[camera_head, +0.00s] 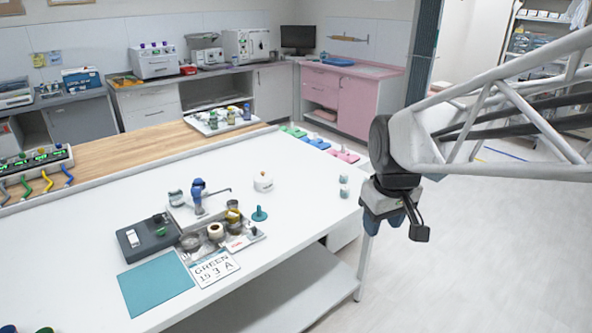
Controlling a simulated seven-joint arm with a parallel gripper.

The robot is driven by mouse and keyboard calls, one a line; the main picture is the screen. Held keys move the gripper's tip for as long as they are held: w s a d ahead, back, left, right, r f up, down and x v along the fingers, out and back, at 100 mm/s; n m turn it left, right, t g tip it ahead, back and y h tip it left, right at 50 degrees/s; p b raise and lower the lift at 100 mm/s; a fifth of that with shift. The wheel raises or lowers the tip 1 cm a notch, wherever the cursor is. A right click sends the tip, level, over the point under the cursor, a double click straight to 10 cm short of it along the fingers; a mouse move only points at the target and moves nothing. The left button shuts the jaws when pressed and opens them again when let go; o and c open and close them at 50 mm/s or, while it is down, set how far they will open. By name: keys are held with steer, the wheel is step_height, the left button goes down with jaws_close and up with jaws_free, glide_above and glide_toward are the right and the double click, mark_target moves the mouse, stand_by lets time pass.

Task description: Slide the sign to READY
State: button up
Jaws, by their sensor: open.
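A small white plate (244,241) with a red-marked area and a grey knob lies on the white table, at the right of the cluster of items; it looks like the sliding sign. Its lettering is too small to read, so I cannot tell its setting. My gripper (396,222) is open and empty, pointing down near the table's right edge. It is well to the right of the plate and apart from it.
A card reading GREEN 15 3 A (214,269), a teal mat (156,283), a dark device (147,238), a tray of jars (207,250) and a teal knobbed piece (259,214) crowd around the plate. The table's right part is mostly clear.

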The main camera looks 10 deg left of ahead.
steer(key=w+a+f+n, duration=0.3)
steer(key=w+a+n, duration=0.1)
steer(key=w+a, duration=0.5)
steer(key=n+g, duration=0.2)
steer(key=n, duration=0.7)
glide_above(254, 229)
steer(key=f, duration=1.7)
steer(key=shift+d+f, duration=0.1)
steer(key=shift+d, duration=0.15)
steer(key=shift+a+f, duration=0.2)
steer(key=shift+a, duration=0.05)
steer(key=shift+f, duration=0.15)
steer(key=shift+f, duration=3.75)
jaws_close()
